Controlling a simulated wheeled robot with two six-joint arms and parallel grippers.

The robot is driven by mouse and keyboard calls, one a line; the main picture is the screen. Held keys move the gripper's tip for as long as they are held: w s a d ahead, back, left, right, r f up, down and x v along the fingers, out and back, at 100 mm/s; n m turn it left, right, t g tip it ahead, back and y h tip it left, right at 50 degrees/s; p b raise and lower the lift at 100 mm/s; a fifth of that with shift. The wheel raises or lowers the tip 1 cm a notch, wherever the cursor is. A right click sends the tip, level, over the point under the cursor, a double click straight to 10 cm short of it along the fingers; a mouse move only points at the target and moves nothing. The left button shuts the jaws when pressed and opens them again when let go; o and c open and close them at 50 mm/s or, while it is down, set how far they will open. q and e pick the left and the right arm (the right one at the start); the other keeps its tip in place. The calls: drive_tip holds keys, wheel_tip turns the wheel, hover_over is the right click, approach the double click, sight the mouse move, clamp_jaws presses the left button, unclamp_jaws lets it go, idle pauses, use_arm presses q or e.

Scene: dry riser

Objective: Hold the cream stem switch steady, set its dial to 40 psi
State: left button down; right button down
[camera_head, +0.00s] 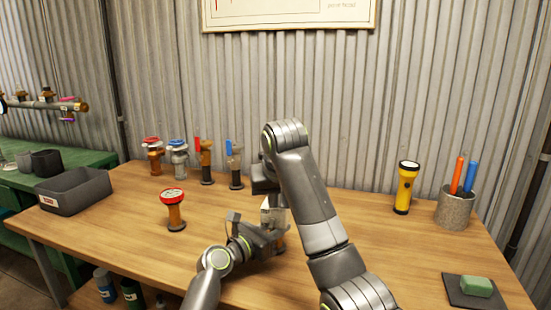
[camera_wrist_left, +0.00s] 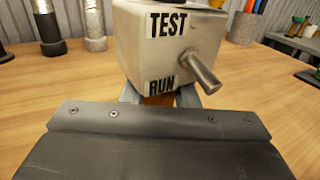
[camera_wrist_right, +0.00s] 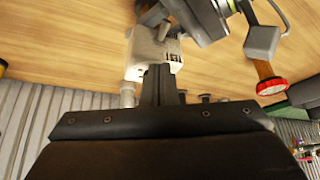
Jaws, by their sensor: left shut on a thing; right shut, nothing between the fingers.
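The cream stem switch (camera_head: 267,214) stands upright at the middle front of the table, partly hidden by my arms. The left wrist view shows its cream box (camera_wrist_left: 140,48) with TEST and RUN labels and a metal lever pointing right. My left gripper (camera_wrist_left: 159,97) is shut on the brownish stem below the box. My right gripper (camera_head: 266,195) is shut and empty, at the top of the switch. In the right wrist view its fingers (camera_wrist_right: 158,72) overlap the switch (camera_wrist_right: 152,52); I cannot tell whether they touch. No dial reading can be made out.
A red-topped valve (camera_head: 174,210) stands left of the switch. Several valves line the back, including a blue-handled one (camera_head: 235,168). A dark bin (camera_head: 75,192) is at left. A yellow flashlight (camera_head: 405,188), pen cup (camera_head: 455,208) and green block (camera_head: 476,286) are at right.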

wheel_tip(320, 180, up, 6)
idle(0.5)
drive_tip(key=shift+d, duration=0.15)
drive_tip(key=shift+w+d+f, duration=0.1)
drive_tip(key=shift+d+f, duration=0.25)
drive_tip(key=shift+f, duration=0.65)
drive_tip(key=shift+w+d+f, duration=0.15)
drive_tip(key=shift+d+f, duration=0.2)
drive_tip(key=shift+f, duration=0.65)
drive_tip(key=shift+w+d+f, duration=0.1)
drive_tip(key=shift+d+f, duration=0.25)
drive_tip(key=shift+f, duration=0.65)
drive_tip(key=shift+w+a, duration=0.2)
